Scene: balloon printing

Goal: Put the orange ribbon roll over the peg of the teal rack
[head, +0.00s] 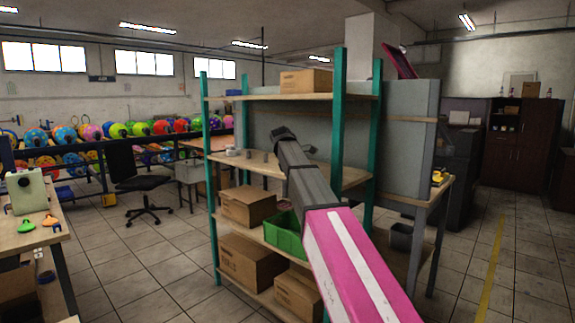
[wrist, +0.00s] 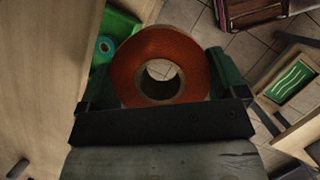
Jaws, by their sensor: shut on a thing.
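The orange ribbon roll (wrist: 128,68) is between the fingers of my gripper (wrist: 160,62) in the wrist view, its open centre facing the camera. My gripper is shut on the roll's outer sides. In the head view my arm reaches toward the middle shelf of the teal rack (head: 338,110), and its dark end is at the rack's front. I cannot make out the roll there. The rack has teal posts and wooden shelves. I cannot make out its peg in either view.
Cardboard boxes (head: 247,206) and a green bin (head: 285,235) stand on the rack's lower shelves. In the wrist view, a teal roll (wrist: 103,48) shows by a green bin (wrist: 122,24) at upper left. A table (head: 28,235) stands at far left, with open floor between.

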